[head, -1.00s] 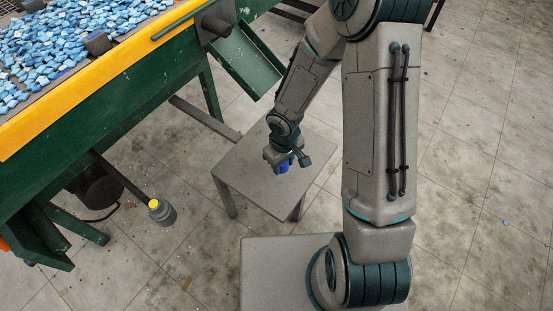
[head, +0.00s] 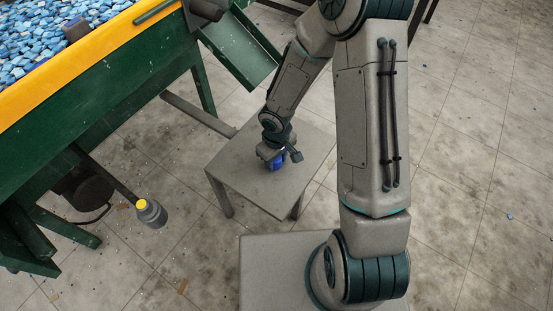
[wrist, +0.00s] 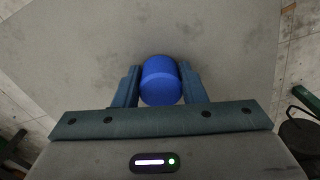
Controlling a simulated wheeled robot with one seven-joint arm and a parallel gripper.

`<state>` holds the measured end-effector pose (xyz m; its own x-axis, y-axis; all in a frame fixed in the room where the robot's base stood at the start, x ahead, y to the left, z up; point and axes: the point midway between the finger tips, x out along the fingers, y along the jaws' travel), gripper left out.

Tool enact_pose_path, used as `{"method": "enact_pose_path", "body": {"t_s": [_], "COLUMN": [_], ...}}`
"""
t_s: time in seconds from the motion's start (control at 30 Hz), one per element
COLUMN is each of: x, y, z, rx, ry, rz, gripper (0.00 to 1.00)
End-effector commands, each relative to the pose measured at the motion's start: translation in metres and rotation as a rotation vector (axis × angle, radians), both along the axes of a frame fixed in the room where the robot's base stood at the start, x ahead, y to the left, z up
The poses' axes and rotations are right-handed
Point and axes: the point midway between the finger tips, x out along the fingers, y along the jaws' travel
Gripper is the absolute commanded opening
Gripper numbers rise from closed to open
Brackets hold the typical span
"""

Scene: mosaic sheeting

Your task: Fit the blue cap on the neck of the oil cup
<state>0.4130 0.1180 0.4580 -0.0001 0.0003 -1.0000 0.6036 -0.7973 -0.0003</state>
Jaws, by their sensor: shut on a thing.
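The blue cap (wrist: 161,82) is between the two fingers of my gripper (wrist: 160,90) in the wrist view, and the fingers are shut on its sides. I cannot tell whether the cap touches the table top. The oil cup (head: 151,213), a grey vessel with a yellow neck, is at the lower left in the head view, at the end of a dark bar by the green machine. No cap is on its neck.
The green machine (head: 100,105) with a yellow edge and blue mosaic pieces (head: 40,45) fills the upper left. A green chute (head: 240,55) juts out behind the table. A dark bucket (head: 85,190) stands under the machine.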

Motion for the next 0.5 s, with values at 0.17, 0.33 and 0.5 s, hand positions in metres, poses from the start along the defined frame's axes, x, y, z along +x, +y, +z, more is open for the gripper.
{"method": "enact_pose_path", "body": {"t_s": [0.17, 0.33, 0.5], "x": [0.0001, 0.0001, 0.0000], "y": [-0.0004, -0.0006, -0.0007], "z": [-0.0036, -0.0034, -0.0033], "rx": [0.000, 0.000, 0.000], "ry": [0.000, 0.000, 0.000], "rz": [-0.001, -0.001, -0.001], "gripper": [0.48, 0.59, 0.59]}}
